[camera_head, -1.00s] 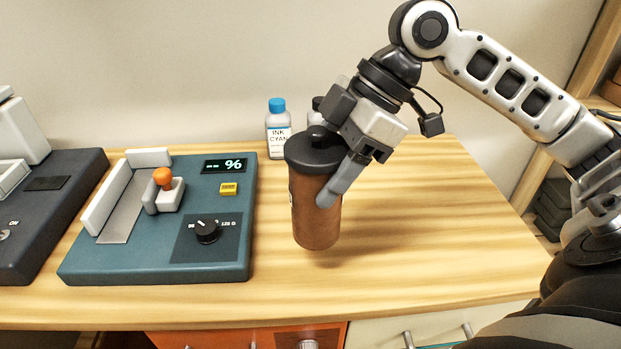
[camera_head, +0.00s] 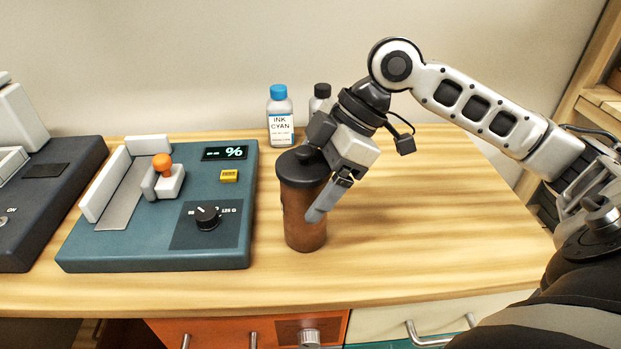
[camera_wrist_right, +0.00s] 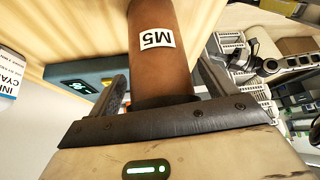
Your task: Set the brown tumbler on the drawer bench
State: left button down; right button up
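The brown tumbler (camera_head: 304,222) with a black lid stands upright on the wooden drawer bench (camera_head: 420,235), just right of the teal device. My right gripper (camera_head: 316,178) is at the tumbler's upper part, with one finger in front of its right side. In the right wrist view, the tumbler (camera_wrist_right: 150,62) with its M5 label sits between the two fingers (camera_wrist_right: 162,80). Narrow gaps show beside it, so the gripper looks slightly open around it. The far finger is hidden in the head view.
A teal device (camera_head: 150,245) with an orange-knobbed lever is close on the tumbler's left. A dark machine (camera_head: 55,200) is farther left. An ink cyan bottle (camera_head: 281,125) and a dark-capped bottle (camera_head: 320,95) stand behind. The bench's right side is clear.

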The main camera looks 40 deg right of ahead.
jog(key=v, duration=1.2)
jog(key=shift+p, duration=0.45)
